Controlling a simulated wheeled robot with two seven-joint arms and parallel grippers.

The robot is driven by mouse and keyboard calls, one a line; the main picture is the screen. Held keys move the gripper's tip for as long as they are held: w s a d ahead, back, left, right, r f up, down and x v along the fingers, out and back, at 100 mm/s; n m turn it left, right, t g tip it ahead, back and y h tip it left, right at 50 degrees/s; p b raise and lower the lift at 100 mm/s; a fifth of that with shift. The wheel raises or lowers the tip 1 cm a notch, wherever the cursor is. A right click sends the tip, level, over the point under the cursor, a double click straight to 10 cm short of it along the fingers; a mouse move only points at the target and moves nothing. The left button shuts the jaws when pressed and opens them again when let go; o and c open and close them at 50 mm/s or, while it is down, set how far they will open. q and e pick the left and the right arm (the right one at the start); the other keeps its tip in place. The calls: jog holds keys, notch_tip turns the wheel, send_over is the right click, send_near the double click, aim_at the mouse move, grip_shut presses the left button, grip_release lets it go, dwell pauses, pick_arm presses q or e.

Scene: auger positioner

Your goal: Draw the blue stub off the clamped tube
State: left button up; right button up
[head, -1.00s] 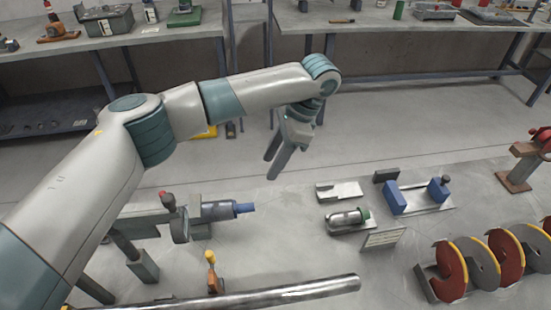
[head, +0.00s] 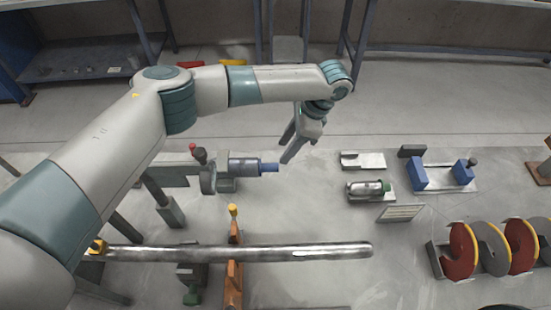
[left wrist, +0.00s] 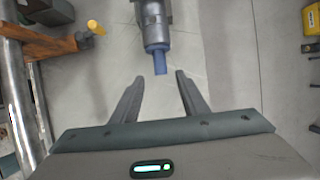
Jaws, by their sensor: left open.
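The blue stub (head: 270,167) sticks out of the right end of the grey clamped tube (head: 243,168), which lies level in a clamp (head: 207,176). My left gripper (head: 286,151) is open and empty, close to the stub and just beyond its free end in the head view. In the left wrist view the stub (left wrist: 160,66) points toward the gap between the two open fingers (left wrist: 159,78), apart from both. The tube (left wrist: 155,28) runs behind it. My right gripper is not in view.
A long shiny pipe (head: 300,252) on an orange stand (head: 234,270) lies in front of the clamp. To the right are a metal cylinder on a plate (head: 366,188), a blue fixture (head: 418,175) and a rack of red and grey discs (head: 460,250).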

aim_at(275, 164)
pick_arm(q)
jog(key=p+x, duration=0.2)
jog(key=x, duration=0.6)
grip_shut()
jog(key=shift+w+r, duration=0.1)
dwell(1.3)
dwell(0.8)
jog(key=shift+d, duration=0.2)
dwell(0.4)
